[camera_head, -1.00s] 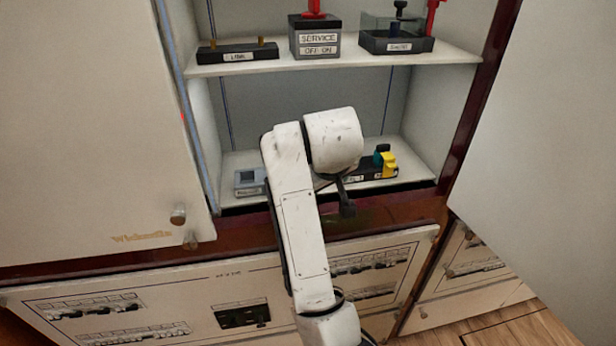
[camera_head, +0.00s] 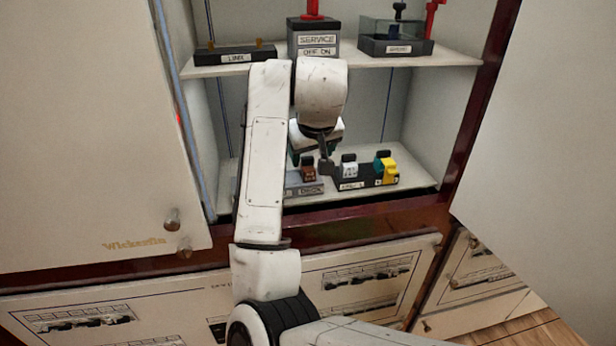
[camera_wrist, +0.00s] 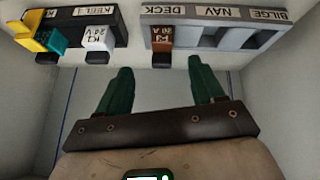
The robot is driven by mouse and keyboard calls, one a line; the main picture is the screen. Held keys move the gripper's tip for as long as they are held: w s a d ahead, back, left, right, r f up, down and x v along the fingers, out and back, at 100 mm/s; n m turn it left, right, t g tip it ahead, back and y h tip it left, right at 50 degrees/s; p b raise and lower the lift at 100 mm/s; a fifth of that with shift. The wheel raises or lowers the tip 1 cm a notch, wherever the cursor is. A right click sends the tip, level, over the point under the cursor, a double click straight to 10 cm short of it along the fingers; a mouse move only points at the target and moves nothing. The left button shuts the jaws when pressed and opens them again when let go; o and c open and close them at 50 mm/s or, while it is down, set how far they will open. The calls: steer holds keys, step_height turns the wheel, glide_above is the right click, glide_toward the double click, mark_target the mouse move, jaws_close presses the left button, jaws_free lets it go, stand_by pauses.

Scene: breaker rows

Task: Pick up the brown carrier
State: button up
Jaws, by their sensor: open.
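The brown carrier (camera_head: 308,173) sits on the lower shelf, in the end slot of the grey rack labelled DECK, NAV and BILGE (camera_wrist: 214,27). It also shows in the wrist view (camera_wrist: 161,38), marked with a rating that ends in A, with a dark tab towards me. My gripper (camera_head: 326,160) is in front of the lower shelf, close to the carrier. In the wrist view its two green fingers (camera_wrist: 158,88) are apart and empty, with the carrier beyond them and not touched. My arm hides part of the grey rack in the head view.
A dark rack (camera_head: 352,185) beside it holds a white carrier (camera_head: 349,166), a teal one (camera_wrist: 52,39) and a yellow one (camera_head: 388,171). The upper shelf (camera_head: 455,57) bears a link block, a service switch box (camera_head: 314,40) and a clear-covered box. Cabinet walls bound both sides.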

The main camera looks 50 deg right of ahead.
mark_target(308, 165)
steer(key=shift+x, duration=2.7)
steer(key=shift+w+a, duration=0.1)
steer(key=shift+w, duration=0.1)
steer(key=shift+c, duration=0.2)
jaws_close()
steer(key=shift+r, duration=0.1)
